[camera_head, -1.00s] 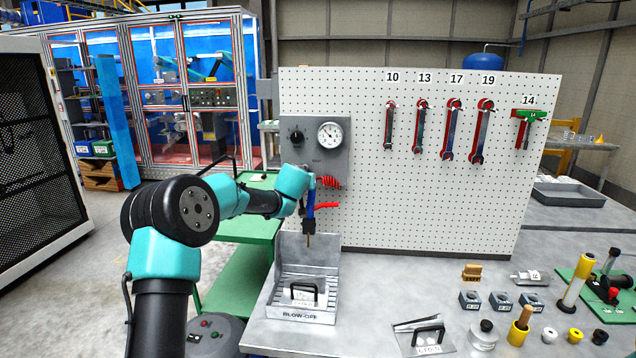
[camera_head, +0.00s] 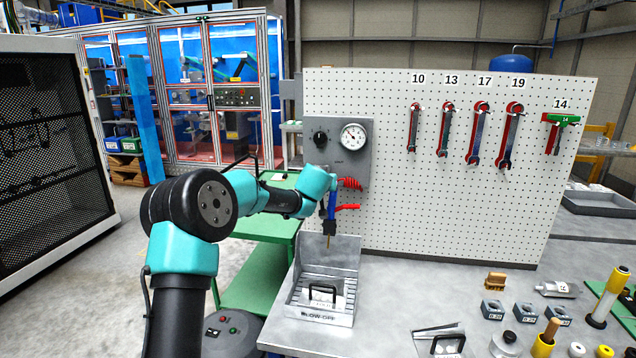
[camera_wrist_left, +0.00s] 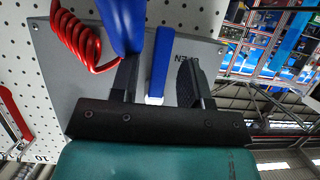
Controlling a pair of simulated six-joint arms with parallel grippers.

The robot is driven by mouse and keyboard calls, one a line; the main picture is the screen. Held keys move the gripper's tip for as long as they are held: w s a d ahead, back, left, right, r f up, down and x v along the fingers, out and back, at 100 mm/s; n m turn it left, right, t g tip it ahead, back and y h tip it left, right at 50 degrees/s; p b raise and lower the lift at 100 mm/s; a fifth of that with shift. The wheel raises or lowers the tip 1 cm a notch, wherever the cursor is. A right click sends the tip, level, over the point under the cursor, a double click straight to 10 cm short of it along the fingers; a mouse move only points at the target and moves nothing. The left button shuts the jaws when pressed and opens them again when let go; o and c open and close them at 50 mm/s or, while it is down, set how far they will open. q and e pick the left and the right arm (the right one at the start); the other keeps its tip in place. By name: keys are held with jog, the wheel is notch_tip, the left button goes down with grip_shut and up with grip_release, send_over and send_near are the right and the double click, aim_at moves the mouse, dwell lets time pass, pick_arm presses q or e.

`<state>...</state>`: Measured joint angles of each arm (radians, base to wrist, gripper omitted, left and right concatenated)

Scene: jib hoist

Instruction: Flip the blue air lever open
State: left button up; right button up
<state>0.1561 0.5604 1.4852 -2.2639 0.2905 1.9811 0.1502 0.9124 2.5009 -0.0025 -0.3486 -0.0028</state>
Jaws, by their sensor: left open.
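The blue air lever (camera_wrist_left: 161,55) shows in the left wrist view as a straight blue bar with a white lower end, in front of the grey panel (camera_wrist_left: 60,75). My left gripper (camera_wrist_left: 157,85) is open, with one dark finger on each side of the lever. I see a gap on both sides and cannot tell whether either finger touches it. In the head view my left gripper (camera_head: 326,180) is at the grey panel's lower left, and the lever is not clearly made out there. My right gripper is not in view.
A blue air gun (camera_head: 331,206) with a red coiled hose (camera_head: 351,184) hangs close to my left gripper; its blue body (camera_wrist_left: 122,22) is beside the left finger. A gauge (camera_head: 354,138) is above. A metal blow-off tray (camera_head: 326,318) stands below. Wrenches hang on the pegboard (camera_head: 440,215).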

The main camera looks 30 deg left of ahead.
pick_arm(q)
jog(key=v, duration=1.6)
jog(key=shift+d, duration=0.1)
